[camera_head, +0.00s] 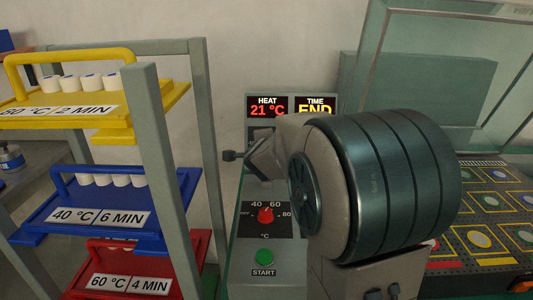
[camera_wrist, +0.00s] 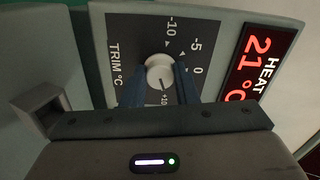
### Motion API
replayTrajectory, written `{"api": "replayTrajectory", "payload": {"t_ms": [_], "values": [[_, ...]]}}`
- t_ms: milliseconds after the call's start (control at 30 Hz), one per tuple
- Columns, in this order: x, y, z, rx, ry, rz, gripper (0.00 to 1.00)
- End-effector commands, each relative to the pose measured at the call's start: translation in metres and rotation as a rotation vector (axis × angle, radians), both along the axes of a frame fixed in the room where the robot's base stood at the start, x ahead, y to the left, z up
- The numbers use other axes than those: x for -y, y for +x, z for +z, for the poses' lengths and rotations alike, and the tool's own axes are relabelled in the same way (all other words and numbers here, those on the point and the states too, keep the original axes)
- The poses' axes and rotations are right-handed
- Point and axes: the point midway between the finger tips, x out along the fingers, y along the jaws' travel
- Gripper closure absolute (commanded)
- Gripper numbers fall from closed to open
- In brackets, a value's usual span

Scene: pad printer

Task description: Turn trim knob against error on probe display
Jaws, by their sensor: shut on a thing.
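The trim knob (camera_wrist: 160,72) is a white round knob on a dark plate (camera_wrist: 122,35) marked TRIM °C, in the wrist view. My gripper (camera_wrist: 160,78) is shut on it, one blue finger on each side. Scale marks -10, -5 and 0 show; a +10 is partly visible below the knob. A dark pointer line shows on the knob's lower part, toward the +10. In the head view my arm hides the knob and fingertips. The heat display (camera_head: 268,107) reads 21 °C in red, and the time display (camera_head: 315,107) reads END. I cannot make out a probe display.
A red selector knob (camera_head: 265,214) and green START button (camera_head: 263,257) sit on the machine's front. At left a rack (camera_head: 155,150) holds yellow (camera_head: 120,113), blue (camera_head: 65,218) and red (camera_head: 165,262) trays. A glass enclosure (camera_head: 450,60) stands at right.

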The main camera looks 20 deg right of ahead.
Motion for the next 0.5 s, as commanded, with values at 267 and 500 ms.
{"api": "replayTrajectory", "payload": {"t_ms": [267,500], "values": [[0.0002,-0.0003,-0.0010,0.048,0.116,-0.051,0.96],[0.0003,-0.0002,-0.0001,0.065,0.155,-0.069,0.96]]}}
